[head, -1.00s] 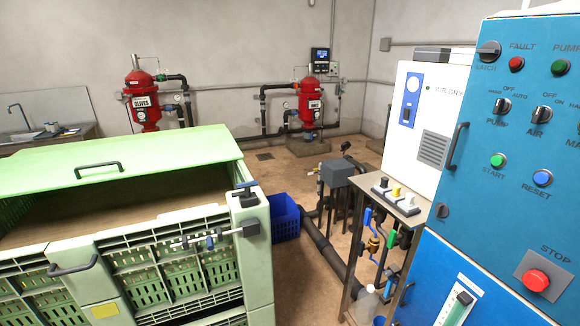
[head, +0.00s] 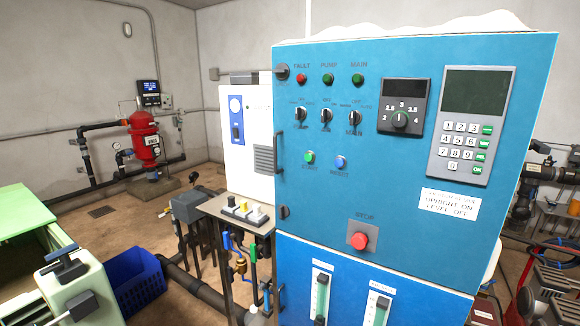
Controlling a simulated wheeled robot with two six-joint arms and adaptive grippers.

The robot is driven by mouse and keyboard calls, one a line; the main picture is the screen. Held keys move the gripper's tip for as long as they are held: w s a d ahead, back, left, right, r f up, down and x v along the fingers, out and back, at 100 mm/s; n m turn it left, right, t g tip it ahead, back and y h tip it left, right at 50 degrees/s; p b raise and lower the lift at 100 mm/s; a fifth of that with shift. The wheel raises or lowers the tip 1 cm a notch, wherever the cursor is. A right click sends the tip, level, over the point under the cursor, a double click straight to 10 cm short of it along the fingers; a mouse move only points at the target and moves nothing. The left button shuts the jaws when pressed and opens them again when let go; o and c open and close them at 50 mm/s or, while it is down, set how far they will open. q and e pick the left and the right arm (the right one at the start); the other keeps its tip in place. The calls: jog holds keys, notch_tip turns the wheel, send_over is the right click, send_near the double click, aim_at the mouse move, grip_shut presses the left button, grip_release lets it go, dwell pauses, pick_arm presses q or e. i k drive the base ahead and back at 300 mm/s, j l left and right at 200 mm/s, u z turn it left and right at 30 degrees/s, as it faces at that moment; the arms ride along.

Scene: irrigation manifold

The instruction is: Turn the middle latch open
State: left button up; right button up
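The blue control cabinet (head: 400,200) fills the middle and right of the head view, with its upper door shut. A dark latch knob (head: 282,72) sits at the door's top left corner. A second dark latch knob (head: 284,212) sits lower on the same left edge, below the black door handle (head: 279,152). I cannot tell for certain which knob is the middle latch. Both are small in the view, and their exact turn is hard to read. Neither of my grippers shows, and nothing touches the cabinet front.
A red stop button (head: 360,241) and several switches are on the cabinet front. A narrow stand (head: 237,210) with pipes and valves is close to its left.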

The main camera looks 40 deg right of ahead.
aim_at(284, 211)
jog(key=z, duration=1.65)
